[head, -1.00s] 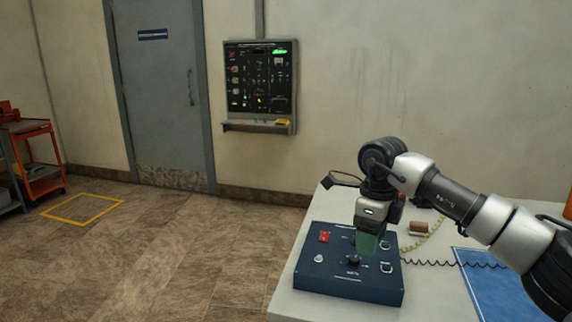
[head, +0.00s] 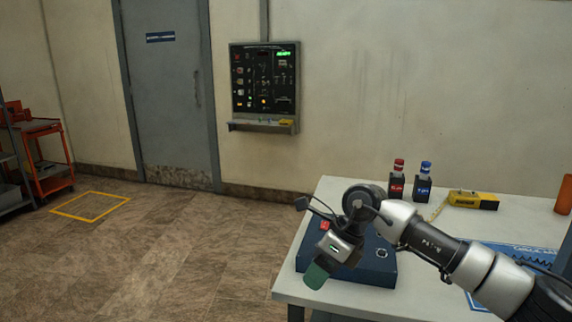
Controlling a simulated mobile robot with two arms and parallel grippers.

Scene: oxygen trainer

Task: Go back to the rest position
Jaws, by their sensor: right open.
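My right gripper (head: 316,275) hangs at the near left corner of the white table, in front of the blue control box. Its green fingertips point down and to the left, and nothing shows held in them. It is open. My right arm comes in from the lower right and hides part of the box. The blue control box (head: 375,268) sits on the white table (head: 330,190) with a red part showing at its far left. My left gripper is not in view.
An orange cylinder (head: 565,195) is at the right. A dark panel (head: 264,80) hangs on the wall. The floor on the left is open.

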